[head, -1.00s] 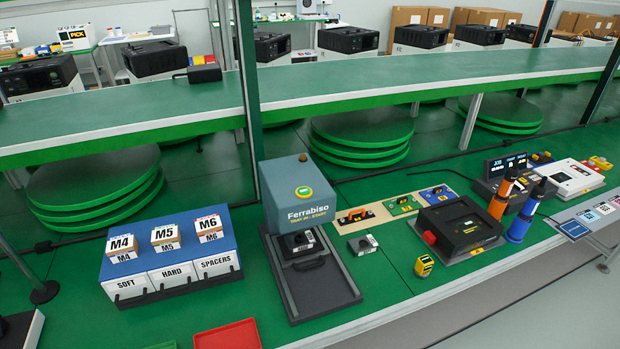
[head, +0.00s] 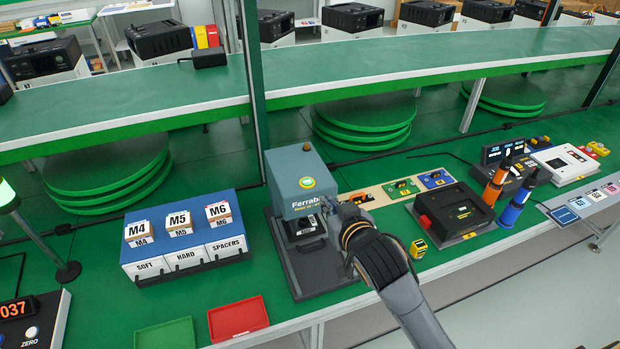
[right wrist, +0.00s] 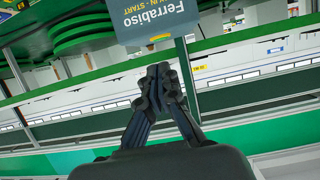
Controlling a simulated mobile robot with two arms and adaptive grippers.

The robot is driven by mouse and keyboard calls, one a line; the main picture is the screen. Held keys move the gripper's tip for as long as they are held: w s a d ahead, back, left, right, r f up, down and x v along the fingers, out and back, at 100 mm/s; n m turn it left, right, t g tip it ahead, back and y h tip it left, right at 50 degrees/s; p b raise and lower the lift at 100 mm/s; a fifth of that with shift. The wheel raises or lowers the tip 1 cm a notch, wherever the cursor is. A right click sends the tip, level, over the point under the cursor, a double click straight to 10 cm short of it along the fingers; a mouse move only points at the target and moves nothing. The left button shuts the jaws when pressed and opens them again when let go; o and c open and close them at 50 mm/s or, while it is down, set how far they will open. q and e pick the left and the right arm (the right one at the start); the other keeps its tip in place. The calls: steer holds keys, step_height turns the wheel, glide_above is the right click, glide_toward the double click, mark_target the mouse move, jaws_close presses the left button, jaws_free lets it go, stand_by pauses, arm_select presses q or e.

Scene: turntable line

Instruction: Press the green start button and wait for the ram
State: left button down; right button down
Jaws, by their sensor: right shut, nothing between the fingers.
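The grey-blue Ferrabiso press (head: 293,183) stands on the green bench in the head view. A dark part (head: 302,228) sits on the press tray (head: 325,268) below the head. My right gripper (head: 333,207) is shut and empty, just right of and below the button; contact cannot be told. In the right wrist view its closed fingers (right wrist: 160,82) point at the press's lettered face (right wrist: 158,14). My left gripper is not in view.
A blue bin block (head: 184,232) with M4, M5 and M6 boxes stands left of the press. Red (head: 238,319) and green (head: 165,335) trays lie in front. A black fixture (head: 452,212) and orange (head: 497,180) and blue (head: 519,200) drivers stand to the right.

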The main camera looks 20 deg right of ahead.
steer(key=w+r, duration=0.1)
steer(key=w+r+t, duration=0.1)
steer(key=r, duration=0.1)
steer(key=shift+a+r, duration=0.1)
steer(key=shift+w, duration=0.1)
steer(key=p, duration=0.3)
glide_above(310, 189)
step_height(310, 189, down, 2)
steer(key=shift+f, duration=0.2)
step_height(310, 189, down, 3)
steer(key=shift+r+p, duration=0.1)
steer(key=shift+p, duration=0.2)
steer(key=shift+f, duration=0.6)
